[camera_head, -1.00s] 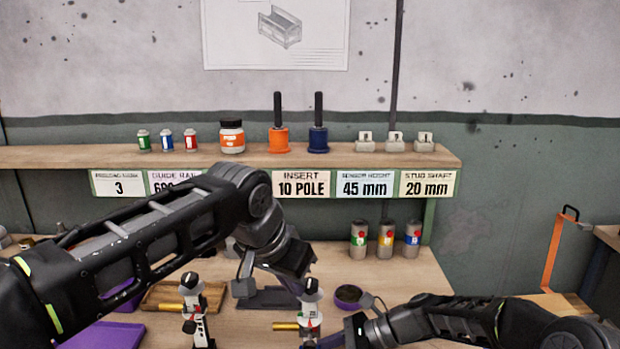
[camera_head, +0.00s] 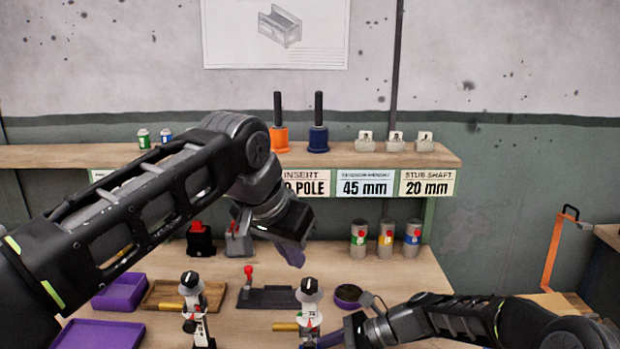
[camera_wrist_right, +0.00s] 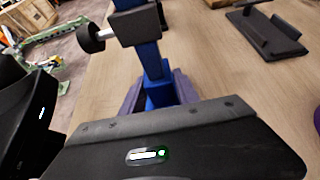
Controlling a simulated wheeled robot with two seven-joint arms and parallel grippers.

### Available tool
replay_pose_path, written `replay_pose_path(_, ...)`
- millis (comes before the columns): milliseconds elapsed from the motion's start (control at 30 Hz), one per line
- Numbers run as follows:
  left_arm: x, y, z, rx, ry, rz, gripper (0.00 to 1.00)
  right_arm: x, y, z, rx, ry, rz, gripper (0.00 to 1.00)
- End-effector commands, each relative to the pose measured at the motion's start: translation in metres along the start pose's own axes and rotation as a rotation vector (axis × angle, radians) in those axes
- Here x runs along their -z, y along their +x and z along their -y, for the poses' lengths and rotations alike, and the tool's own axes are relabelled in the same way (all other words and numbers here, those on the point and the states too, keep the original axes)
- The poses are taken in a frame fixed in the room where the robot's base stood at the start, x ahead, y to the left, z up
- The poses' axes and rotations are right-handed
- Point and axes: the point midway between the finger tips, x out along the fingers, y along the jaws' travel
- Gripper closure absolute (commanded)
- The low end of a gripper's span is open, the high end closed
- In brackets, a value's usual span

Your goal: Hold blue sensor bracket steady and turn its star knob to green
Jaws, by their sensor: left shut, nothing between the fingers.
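The blue sensor bracket (camera_wrist_right: 153,70) stands upright in the right wrist view, with a dark block on top and a black knob (camera_wrist_right: 90,38) on a silver shaft to the left. My right gripper (camera_wrist_right: 160,95) has its purple fingers on either side of the blue post, seemingly closed on it. My left gripper (camera_head: 292,251) is shut and empty, above and behind that stand.
A similar stand (camera_head: 193,300) is to the left. A dark fixture with a red knob (camera_head: 270,297), a wooden tray (camera_head: 160,303), purple trays (camera_head: 100,336) and a purple bowl (camera_head: 347,296) are on the table. Several canisters (camera_head: 385,240) stand at the back.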

Motion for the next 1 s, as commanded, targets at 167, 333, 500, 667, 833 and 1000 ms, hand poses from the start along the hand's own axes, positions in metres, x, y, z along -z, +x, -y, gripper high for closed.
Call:
replay_pose_path(167,0.0,0.0,0.0,0.0,0.0,0.0,1.0,0.0,0.0,0.0,0.0,0.0,-0.001,0.47)
replay_pose_path(333,0.0,0.0,0.0,0.0,0.0,0.0,1.0,0.001,0.0,0.0,0.0,0.001,-0.001,0.42)
replay_pose_path(500,0.0,0.0,0.0,0.0,0.0,0.0,1.0,0.001,-0.001,0.0,0.0,0.001,-0.001,0.42)
replay_pose_path(667,0.0,0.0,0.0,0.0,0.0,0.0,1.0,0.001,-0.011,0.001,0.002,0.001,-0.001,0.42)
replay_pose_path(833,0.0,0.0,0.0,0.0,0.0,0.0,1.0,0.001,-0.037,0.001,0.004,0.0,-0.003,0.42)
replay_pose_path(1000,0.0,0.0,0.0,0.0,0.0,0.0,1.0,0.001,-0.073,0.001,0.005,0.0,-0.002,0.42)
